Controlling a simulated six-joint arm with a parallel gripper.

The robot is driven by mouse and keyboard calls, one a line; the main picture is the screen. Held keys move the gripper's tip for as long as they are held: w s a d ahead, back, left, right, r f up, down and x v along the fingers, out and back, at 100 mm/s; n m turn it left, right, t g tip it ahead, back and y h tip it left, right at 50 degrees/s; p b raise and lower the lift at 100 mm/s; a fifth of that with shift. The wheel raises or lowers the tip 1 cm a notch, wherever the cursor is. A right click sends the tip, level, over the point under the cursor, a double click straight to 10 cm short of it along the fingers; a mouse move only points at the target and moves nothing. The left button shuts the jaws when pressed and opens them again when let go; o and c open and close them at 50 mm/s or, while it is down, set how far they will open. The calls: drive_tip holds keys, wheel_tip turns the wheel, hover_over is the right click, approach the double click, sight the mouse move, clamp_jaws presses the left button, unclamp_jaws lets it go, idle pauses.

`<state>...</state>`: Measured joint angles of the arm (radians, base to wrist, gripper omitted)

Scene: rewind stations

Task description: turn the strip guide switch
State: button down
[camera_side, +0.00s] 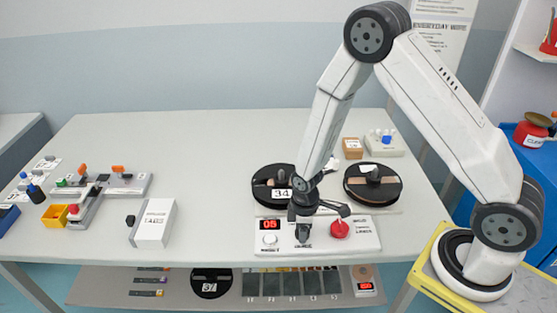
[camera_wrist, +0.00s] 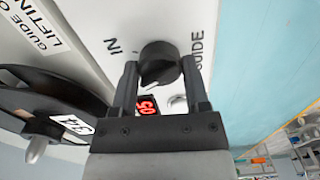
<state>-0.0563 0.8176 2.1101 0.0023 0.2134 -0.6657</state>
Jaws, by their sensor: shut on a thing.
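The strip guide switch is a black round knob (camera_wrist: 158,62) on a white panel, with "IN" printed to its left and "GUIDE" to its right in the wrist view. A pale mark on the knob points down toward my gripper body. My gripper (camera_wrist: 160,72) has one finger on each side of the knob and is shut on it. In the side view my gripper (camera_side: 303,222) reaches down onto the white control panel (camera_side: 365,243), mostly hiding the knob there.
A red display (camera_side: 270,224) reading 05, a white knob (camera_side: 270,240) and a red knob (camera_side: 339,229) are on the same panel. Black reels stand behind, left (camera_side: 272,184) and right (camera_side: 373,183). A white box (camera_side: 154,223) is to the left.

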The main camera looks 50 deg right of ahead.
drive_tip(key=m, duration=1.1)
idle(0.5)
drive_tip(key=shift+c, duration=0.5)
unclamp_jaws()
drive_tip(key=shift+r, duration=0.2)
drive_tip(key=shift+r, duration=3.75)
